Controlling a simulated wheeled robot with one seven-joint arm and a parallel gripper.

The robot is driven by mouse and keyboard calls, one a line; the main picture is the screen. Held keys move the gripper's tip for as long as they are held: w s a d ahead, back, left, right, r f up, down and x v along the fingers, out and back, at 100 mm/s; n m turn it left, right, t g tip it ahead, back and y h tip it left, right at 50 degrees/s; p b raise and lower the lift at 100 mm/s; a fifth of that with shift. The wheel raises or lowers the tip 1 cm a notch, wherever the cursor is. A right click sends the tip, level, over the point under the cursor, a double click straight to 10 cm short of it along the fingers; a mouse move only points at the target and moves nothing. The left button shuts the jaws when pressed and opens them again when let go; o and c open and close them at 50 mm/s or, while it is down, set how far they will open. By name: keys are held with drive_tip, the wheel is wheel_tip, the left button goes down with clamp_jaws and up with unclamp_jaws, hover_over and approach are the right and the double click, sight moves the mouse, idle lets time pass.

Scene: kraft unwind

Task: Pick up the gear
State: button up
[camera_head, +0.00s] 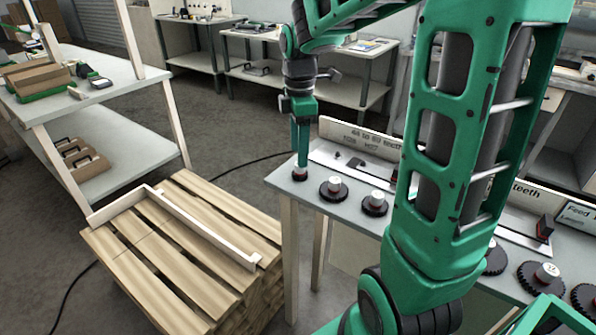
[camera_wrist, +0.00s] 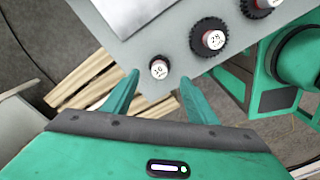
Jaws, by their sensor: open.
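The smallest gear (camera_head: 299,175), dark with a reddish hub, sits at the left end of the grey bench; in the wrist view its white numbered top (camera_wrist: 159,69) shows near the bench edge. My gripper (camera_head: 301,160) points down directly over it. In the wrist view my gripper (camera_wrist: 159,77) is open, with one green finger on each side of this gear; I cannot tell whether they touch it. A larger black toothed gear (camera_head: 334,189) stands to its right, marked about 25 in the wrist view (camera_wrist: 209,37). Another black gear (camera_head: 375,203) follows.
More black gears (camera_head: 543,277) lie farther right on the bench. An upright sign board (camera_head: 360,137) stands along the bench's back. A wooden pallet stack (camera_head: 180,250) is left of the bench. A shelf table (camera_head: 90,100) stands at the far left.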

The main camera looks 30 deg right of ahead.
sight(300, 170)
drive_tip(key=shift+w+d+f, duration=0.1)
drive_tip(key=shift+f, duration=2.95)
clamp_jaws()
